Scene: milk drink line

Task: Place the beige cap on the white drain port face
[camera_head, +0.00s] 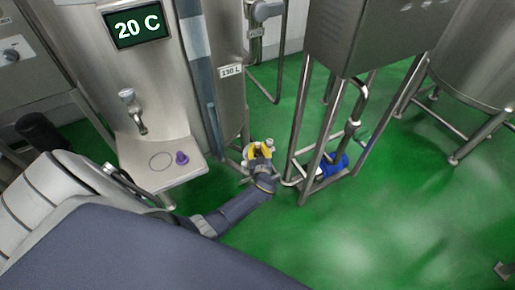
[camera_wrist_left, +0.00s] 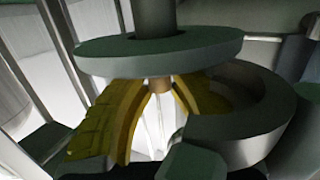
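My left gripper (camera_head: 258,153), with yellow fingers, is at the foot of the steel column marked 130 L in the head view. In the left wrist view its two yellow fingertips (camera_wrist_left: 160,85) come together on either side of a small beige piece, which looks like the cap (camera_wrist_left: 158,85). The fingers appear to pinch it just under a wide grey-green disc (camera_wrist_left: 160,50). Pale round fittings (camera_head: 267,143) show beside the gripper in the head view. I cannot tell which surface is the white drain port face. My right gripper is not in view.
A steel frame with a blue pump (camera_head: 334,164) stands right of the gripper. A thick grey ring (camera_wrist_left: 270,105) is close at the right in the wrist view. Green floor (camera_head: 400,220) is open front right.

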